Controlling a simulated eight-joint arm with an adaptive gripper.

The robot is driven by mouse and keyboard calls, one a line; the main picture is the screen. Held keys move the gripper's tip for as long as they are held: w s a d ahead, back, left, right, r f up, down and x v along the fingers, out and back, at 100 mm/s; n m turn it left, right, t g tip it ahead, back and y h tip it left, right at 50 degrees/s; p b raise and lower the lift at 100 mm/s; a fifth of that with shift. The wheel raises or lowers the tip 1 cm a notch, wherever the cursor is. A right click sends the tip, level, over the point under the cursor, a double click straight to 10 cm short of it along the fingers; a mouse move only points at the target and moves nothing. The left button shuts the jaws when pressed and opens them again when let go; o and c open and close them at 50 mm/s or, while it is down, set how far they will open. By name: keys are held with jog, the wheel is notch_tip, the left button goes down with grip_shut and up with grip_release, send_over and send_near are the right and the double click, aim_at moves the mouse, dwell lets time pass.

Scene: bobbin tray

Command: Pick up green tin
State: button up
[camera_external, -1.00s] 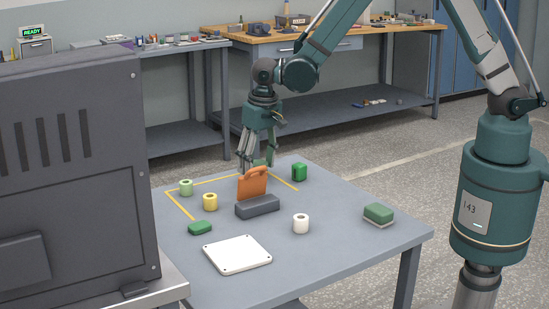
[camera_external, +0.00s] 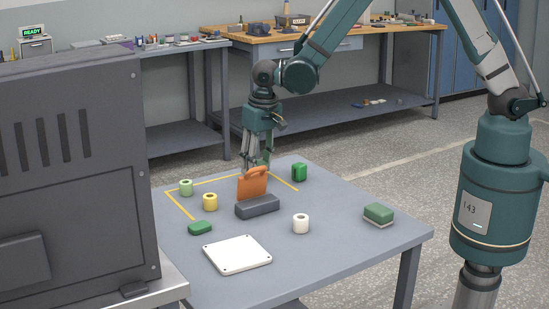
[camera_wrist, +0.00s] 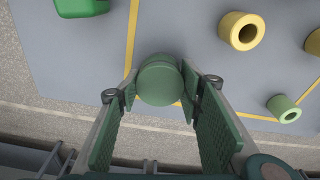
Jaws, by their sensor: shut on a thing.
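The green tin (camera_wrist: 158,82) is a round, dull green thing with a flat lid, between the fingertips in the wrist view. My gripper (camera_wrist: 160,92) is shut on it, with one finger pad on each side. In the external view my gripper (camera_external: 257,163) points down at the far side of the table, behind an orange handled piece (camera_external: 252,184). The tin is hard to make out there among the fingers, and its underside is hidden.
A green case (camera_external: 299,172) stands to the right. A light green bobbin (camera_external: 186,187) and a yellow bobbin (camera_external: 210,202) are left. A dark block (camera_external: 257,206), white bobbin (camera_external: 300,223), white plate (camera_external: 237,253), green piece (camera_external: 200,228) and green-topped block (camera_external: 379,214) are nearer.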

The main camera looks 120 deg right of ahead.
dwell(0.3)
notch_tip(320, 180, up, 10)
jog(key=shift+f+p, duration=0.1)
jog(key=shift+p, duration=0.95)
